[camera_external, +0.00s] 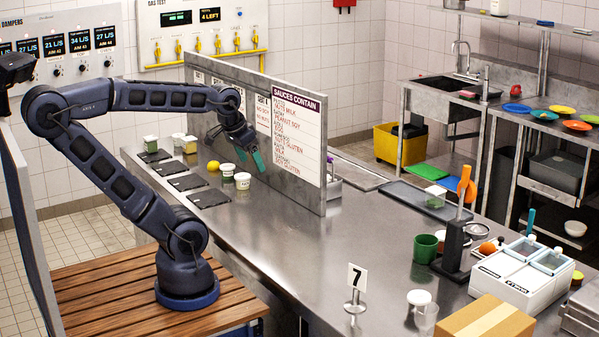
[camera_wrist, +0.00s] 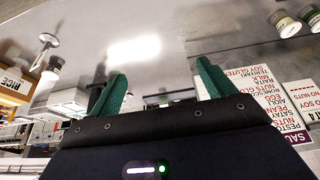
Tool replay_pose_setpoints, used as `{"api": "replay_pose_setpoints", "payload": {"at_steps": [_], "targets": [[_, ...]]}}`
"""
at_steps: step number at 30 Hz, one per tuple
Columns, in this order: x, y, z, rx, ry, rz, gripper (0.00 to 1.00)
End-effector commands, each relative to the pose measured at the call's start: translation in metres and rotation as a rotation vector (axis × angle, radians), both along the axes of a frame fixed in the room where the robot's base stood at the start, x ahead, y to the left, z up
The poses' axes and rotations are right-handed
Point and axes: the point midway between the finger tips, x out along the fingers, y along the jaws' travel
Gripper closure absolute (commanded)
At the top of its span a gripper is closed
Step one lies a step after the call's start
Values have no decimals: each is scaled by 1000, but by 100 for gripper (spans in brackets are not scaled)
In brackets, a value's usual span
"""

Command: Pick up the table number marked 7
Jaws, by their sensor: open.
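The table number (camera_external: 357,278) is a small white card with a black 7 on a thin metal stand with a round base. It stands upright near the front edge of the steel counter in the external view. In the wrist view, a round base with a thin stem (camera_wrist: 48,41) at the upper left looks like this stand; its digit cannot be read there. My gripper (camera_external: 250,157) is open and empty, with green fingers, beside the sauces board and far from the table number. Its fingers also show in the wrist view (camera_wrist: 161,75).
The sauces board (camera_external: 298,135) stands upright close to my gripper. Small tubs (camera_external: 242,181) sit just below it. A white lidded cup (camera_external: 419,298), a cardboard box (camera_external: 487,320) and a green mug (camera_external: 425,249) stand right of the table number. The counter between is mostly clear.

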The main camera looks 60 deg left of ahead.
Motion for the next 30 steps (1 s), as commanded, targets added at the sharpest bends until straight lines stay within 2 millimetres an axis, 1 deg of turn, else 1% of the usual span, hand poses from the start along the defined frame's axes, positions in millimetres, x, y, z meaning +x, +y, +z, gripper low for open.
{"api": "replay_pose_setpoints", "payload": {"at_steps": [4, 5, 6, 8, 12, 13, 20, 23, 26, 29, 30], "targets": [[0, 0, 0, 0, 0, 0, 18], [0, 0, 0, 0, 0, 0, 20], [0, 0, 0, 0, 0, 0, 28], [0, 0, 0, 0, 0, 0, 39], [0, 0, 0, 0, 0, 0, 67], [0, 0, 0, 0, 0, 0, 71], [0, 0, 0, 0, 0, 0, 71], [3, -3, -1, 2, 2, -18, 71], [13, -16, -3, 8, 9, -81, 71], [30, -40, -8, 17, 18, -194, 71], [37, -53, -11, 21, 22, -249, 71]]}}
